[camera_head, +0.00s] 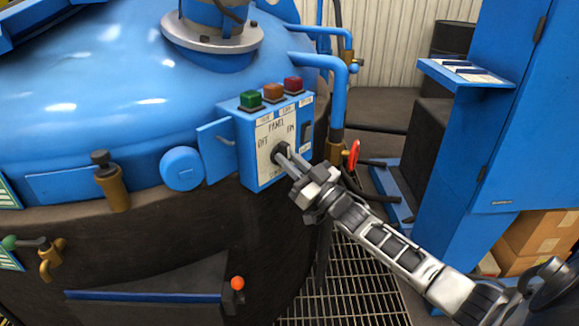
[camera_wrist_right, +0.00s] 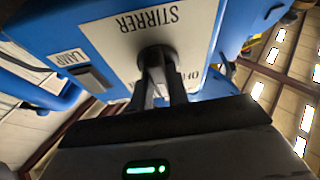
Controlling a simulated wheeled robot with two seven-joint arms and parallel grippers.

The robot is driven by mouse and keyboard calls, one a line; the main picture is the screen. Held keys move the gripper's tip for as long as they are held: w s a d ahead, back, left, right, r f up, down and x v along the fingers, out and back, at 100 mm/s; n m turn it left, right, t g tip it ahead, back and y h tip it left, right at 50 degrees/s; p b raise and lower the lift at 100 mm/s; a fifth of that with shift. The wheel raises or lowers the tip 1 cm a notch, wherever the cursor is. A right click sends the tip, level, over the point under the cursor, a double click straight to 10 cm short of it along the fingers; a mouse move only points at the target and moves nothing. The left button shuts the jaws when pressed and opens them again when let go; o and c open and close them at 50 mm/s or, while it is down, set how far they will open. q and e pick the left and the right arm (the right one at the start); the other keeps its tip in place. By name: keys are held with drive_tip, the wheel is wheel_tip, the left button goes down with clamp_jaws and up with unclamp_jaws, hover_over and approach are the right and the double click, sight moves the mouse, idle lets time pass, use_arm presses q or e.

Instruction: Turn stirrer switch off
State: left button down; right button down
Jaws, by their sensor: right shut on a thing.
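The blue control panel box (camera_head: 262,172) stands on the side of the blue vessel, with a white label plate reading PANEL, OFF and ON. The black rotary stirrer switch (camera_head: 281,150) sits in the middle of that plate. In the right wrist view the switch (camera_wrist_right: 155,58) is under the word STIRRER, partly hidden by the fingers. My right gripper (camera_head: 286,158) reaches in from the lower right and is shut on the switch. Its two fingers (camera_wrist_right: 160,85) also show in the right wrist view. The exact direction of the switch is hidden by the fingers. My left gripper is not in view.
Green, orange and red buttons (camera_head: 272,91) stand on top of the box. A black lamp switch (camera_head: 307,132) is on its right side. Blue pipes and a red valve handle (camera_head: 354,154) are close on the right. A blue cabinet (camera_head: 510,130) stands farther right.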

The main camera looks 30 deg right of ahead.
use_arm(q)
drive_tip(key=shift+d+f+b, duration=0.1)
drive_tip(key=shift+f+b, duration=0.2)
drive_tip(key=shift+b, duration=0.6)
use_arm(e)
drive_tip(key=shift+d+n+g+y, duration=0.1)
drive_tip(key=shift+n+g+y, duration=0.55)
drive_tip(key=shift+n, duration=1.25)
drive_tip(key=shift+a+n+g+y, duration=0.1)
drive_tip(key=shift+n+g+y, duration=0.55)
drive_tip(key=shift+n, duration=1.25)
drive_tip(key=shift+d+n+g+y, duration=0.1)
drive_tip(key=shift+n+g+y, duration=0.3)
drive_tip(key=shift+n+y, duration=1)
drive_tip(key=shift+n+h, duration=0.4)
drive_tip(key=shift+n, duration=0.4)
drive_tip(key=c, duration=1.4)
unclamp_jaws()
drive_tip(key=shift+o, duration=0.2)
drive_tip(key=v, duration=1.6)
drive_tip(key=shift+r, duration=0.2)
